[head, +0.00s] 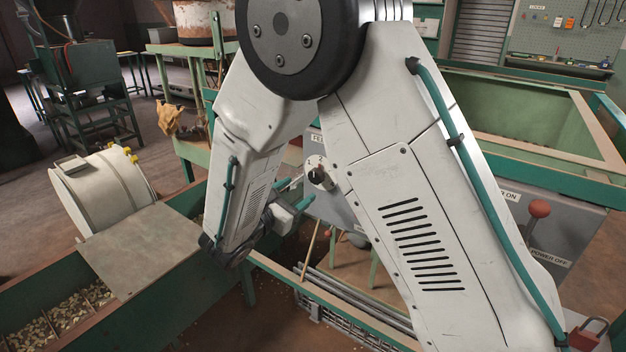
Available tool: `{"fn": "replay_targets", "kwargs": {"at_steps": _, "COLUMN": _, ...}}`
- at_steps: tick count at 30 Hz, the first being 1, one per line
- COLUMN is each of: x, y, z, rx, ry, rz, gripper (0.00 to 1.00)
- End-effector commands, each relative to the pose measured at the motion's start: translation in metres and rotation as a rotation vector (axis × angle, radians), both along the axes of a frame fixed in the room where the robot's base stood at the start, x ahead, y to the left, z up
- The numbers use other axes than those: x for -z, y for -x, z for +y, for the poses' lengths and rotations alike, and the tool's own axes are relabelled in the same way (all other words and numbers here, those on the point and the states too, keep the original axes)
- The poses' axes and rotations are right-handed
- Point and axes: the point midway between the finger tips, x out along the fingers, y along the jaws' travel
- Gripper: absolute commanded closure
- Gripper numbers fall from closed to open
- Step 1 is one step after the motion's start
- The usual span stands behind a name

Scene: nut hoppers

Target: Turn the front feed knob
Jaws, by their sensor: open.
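The front feed knob (319,177) is a small dark knob on a pale round dial. It sits on the front of a grey panel (341,212), in the gap between my arm links. A label beginning "FE" shows above it, and the rest is hidden behind my arm. My gripper (300,191) has teal fingers and is open, pointing toward the panel just left of and below the knob. No contact with the knob is visible. I cannot tell the exact distance in depth.
A red-knobbed lever (538,210) stands by "POWER OFF" on the right, with a red padlock (588,334) below. A nut trough (75,318) with a flat cover (140,250) and a white drum (100,188) are on the left. Metal rails (350,306) run below my gripper.

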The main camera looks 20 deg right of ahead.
Motion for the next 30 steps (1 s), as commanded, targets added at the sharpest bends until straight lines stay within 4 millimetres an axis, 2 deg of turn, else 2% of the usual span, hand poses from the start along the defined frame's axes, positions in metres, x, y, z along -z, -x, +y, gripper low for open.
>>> {"fn": "replay_targets", "kwargs": {"at_steps": 2, "x": 0.002, "y": -0.005, "z": -0.002, "rx": -0.008, "ry": 0.008, "rz": 0.002, "gripper": 0.41}}
{"fn": "replay_targets", "kwargs": {"at_steps": 15, "x": 0.002, "y": -0.042, "z": -0.055, "rx": -0.005, "ry": 0.006, "rz": 0.001, "gripper": 0.41}}
{"fn": "replay_targets", "kwargs": {"at_steps": 26, "x": 0.002, "y": -0.047, "z": -0.06, "rx": -0.008, "ry": 0.006, "rz": 0.001, "gripper": 0.41}}
{"fn": "replay_targets", "kwargs": {"at_steps": 27, "x": 0.002, "y": -0.047, "z": -0.06, "rx": -0.008, "ry": 0.006, "rz": 0.001, "gripper": 0.44}}
{"fn": "replay_targets", "kwargs": {"at_steps": 30, "x": 0.002, "y": -0.047, "z": -0.06, "rx": -0.008, "ry": 0.006, "rz": 0.001, "gripper": 0.72}}
